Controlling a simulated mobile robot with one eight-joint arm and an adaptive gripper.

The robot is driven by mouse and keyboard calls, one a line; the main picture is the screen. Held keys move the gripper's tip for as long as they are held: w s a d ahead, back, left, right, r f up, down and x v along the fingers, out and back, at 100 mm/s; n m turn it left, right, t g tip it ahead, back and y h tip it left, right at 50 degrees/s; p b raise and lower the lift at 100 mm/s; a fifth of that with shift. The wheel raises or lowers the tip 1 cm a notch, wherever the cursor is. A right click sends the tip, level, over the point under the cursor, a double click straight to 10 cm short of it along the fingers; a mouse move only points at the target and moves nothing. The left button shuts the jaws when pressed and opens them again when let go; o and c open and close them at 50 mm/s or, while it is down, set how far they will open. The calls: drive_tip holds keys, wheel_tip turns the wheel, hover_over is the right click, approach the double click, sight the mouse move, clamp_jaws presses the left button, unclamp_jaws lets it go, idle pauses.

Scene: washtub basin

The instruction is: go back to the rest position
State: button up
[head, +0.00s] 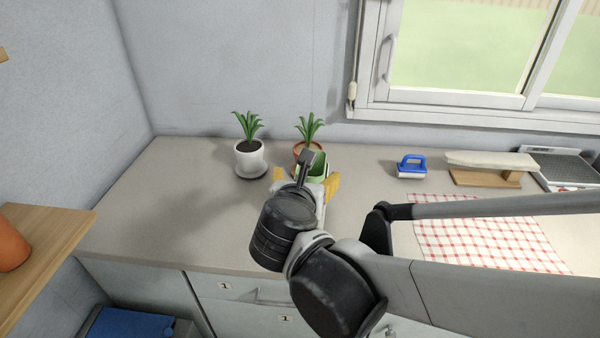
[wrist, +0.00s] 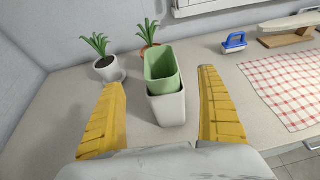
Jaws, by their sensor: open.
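My gripper (wrist: 160,125) is open, its two yellow fingers spread wide with nothing between the tips. It is over the grey counter, and in the head view the gripper (head: 307,183) is partly hidden by my own arm. A green container (wrist: 162,67) sits inside a white container (wrist: 167,105) on the counter, just ahead of the fingers. In the head view the green container (head: 318,167) shows only partly behind the gripper. I cannot tell the exact gap between fingers and containers.
A plant in a white pot (head: 250,158) and one in a terracotta pot (head: 300,150) stand behind. A blue brush (head: 411,165), a wooden stand (head: 485,178) and a checkered cloth (head: 470,230) lie right. A wooden shelf (head: 45,240) juts in at left. The counter's left side is clear.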

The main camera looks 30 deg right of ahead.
idle(0.3)
drive_tip(key=s+a+f+m+g+y, duration=0.2)
drive_tip(key=s+a+m+y, duration=0.2)
drive_tip(key=m, duration=1)
drive_tip(key=s+a+f+m+g+y, duration=0.1)
drive_tip(key=s+a+f+m+y, duration=0.2)
drive_tip(key=m, duration=1.1)
drive_tip(key=shift+s+a+f+g+y, duration=0.25)
drive_tip(key=shift+s+a+g+y, duration=0.15)
drive_tip(key=shift+s+a+y, duration=0.5)
drive_tip(key=shift+s+d, duration=0.1)
drive_tip(key=shift+s, duration=0.05)
